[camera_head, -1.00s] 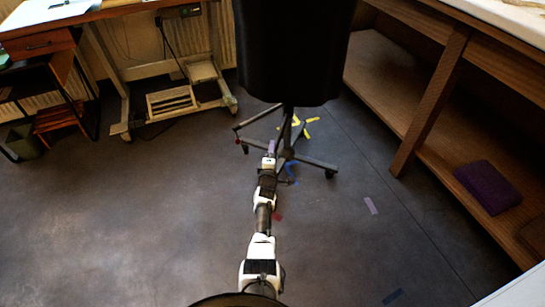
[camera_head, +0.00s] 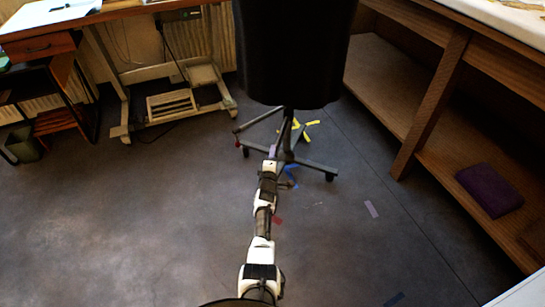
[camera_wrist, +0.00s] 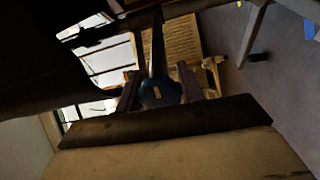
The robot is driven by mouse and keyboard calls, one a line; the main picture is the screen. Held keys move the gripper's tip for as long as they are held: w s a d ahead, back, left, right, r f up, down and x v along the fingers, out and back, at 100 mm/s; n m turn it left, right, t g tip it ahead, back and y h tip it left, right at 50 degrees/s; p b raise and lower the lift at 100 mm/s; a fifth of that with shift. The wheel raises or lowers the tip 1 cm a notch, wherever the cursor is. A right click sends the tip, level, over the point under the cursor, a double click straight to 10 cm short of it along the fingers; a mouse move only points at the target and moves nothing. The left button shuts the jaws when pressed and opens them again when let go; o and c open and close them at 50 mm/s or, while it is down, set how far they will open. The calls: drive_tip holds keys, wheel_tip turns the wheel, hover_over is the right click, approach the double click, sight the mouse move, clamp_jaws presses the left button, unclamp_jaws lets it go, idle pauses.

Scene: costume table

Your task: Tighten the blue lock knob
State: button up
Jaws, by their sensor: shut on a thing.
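The blue lock knob (camera_wrist: 160,95) shows as a dark blue shape between my gripper's fingers in the wrist view. My gripper (camera_wrist: 158,88) is shut on it, one finger on each side. The knob sits by the dark pole (camera_wrist: 158,45) of the stand. In the head view my gripper (camera_head: 273,152) is at the lower pole (camera_head: 288,125), below a large black dress form (camera_head: 293,50). The knob itself cannot be made out in the head view.
The stand's wheeled legs (camera_head: 318,167) spread on the dark floor around my gripper. A wooden shelf unit (camera_head: 430,105) with a purple folded item (camera_head: 489,190) is at the right. A desk and metal frame (camera_head: 165,78) stand at back left.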

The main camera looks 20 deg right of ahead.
drive_tip(key=m+b, duration=0.2)
drive_tip(key=m, duration=0.1)
drive_tip(key=shift+f+m+t+b, duration=0.15)
drive_tip(key=shift+m+t+b, duration=0.15)
drive_tip(key=shift+m+h+b, duration=0.4)
drive_tip(key=shift+m+b, duration=0.45)
drive_tip(key=shift+m, duration=0.85)
drive_tip(key=shift+r, duration=0.2)
drive_tip(key=o, duration=1)
wheel_tip(320, 180, up, 20)
drive_tip(key=p, duration=0.8)
drive_tip(key=shift+c, duration=0.2)
